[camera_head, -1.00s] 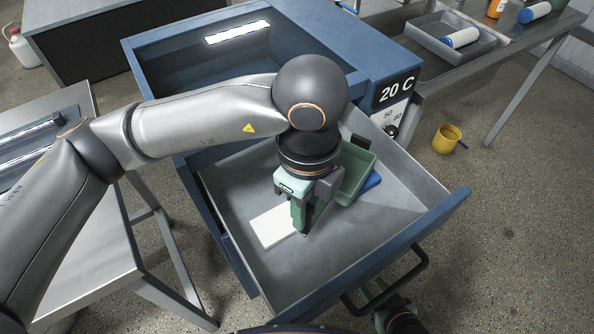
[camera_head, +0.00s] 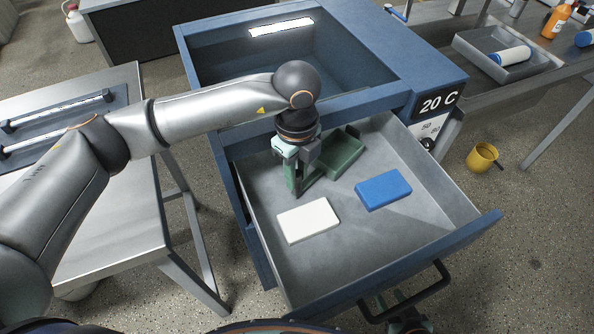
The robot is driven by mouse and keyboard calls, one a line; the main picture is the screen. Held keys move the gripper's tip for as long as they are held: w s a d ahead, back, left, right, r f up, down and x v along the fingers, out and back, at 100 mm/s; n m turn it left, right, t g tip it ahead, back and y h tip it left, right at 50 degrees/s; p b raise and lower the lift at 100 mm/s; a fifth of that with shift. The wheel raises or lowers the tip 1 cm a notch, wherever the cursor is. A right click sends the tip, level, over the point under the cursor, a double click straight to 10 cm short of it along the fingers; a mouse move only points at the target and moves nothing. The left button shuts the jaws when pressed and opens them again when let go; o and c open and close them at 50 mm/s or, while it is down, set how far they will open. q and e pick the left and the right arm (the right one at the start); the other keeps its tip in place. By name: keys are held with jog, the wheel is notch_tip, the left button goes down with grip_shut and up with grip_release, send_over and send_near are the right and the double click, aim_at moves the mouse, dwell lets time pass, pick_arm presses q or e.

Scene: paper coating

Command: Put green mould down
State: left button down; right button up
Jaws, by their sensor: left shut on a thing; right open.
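The green mould (camera_head: 343,154) is a shallow open tray at the back of the pulled-out drawer (camera_head: 421,187). My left gripper (camera_head: 299,184) points down inside the drawer and is shut on the mould's left side. Part of the mould is hidden behind the gripper; I cannot tell whether its base touches the drawer floor. My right gripper (camera_head: 408,325) shows only partly at the bottom edge, below the drawer handle (camera_head: 408,299); it is open, its fingertips not clearly visible.
A white block (camera_head: 308,220) and a blue block (camera_head: 383,189) lie in the drawer in front of the mould. The drawer's front and right floor are clear. The blue cabinet (camera_head: 440,87) stands behind. A metal table (camera_head: 110,215) is at left; a yellow mug (camera_head: 482,157) is at right.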

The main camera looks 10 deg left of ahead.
pick_arm(q)
jog(key=shift+f, duration=0.1)
jog(key=c, duration=0.7)
grip_release()
notch_tip(320, 180, up, 12)
jog(key=shift+b, duration=0.3)
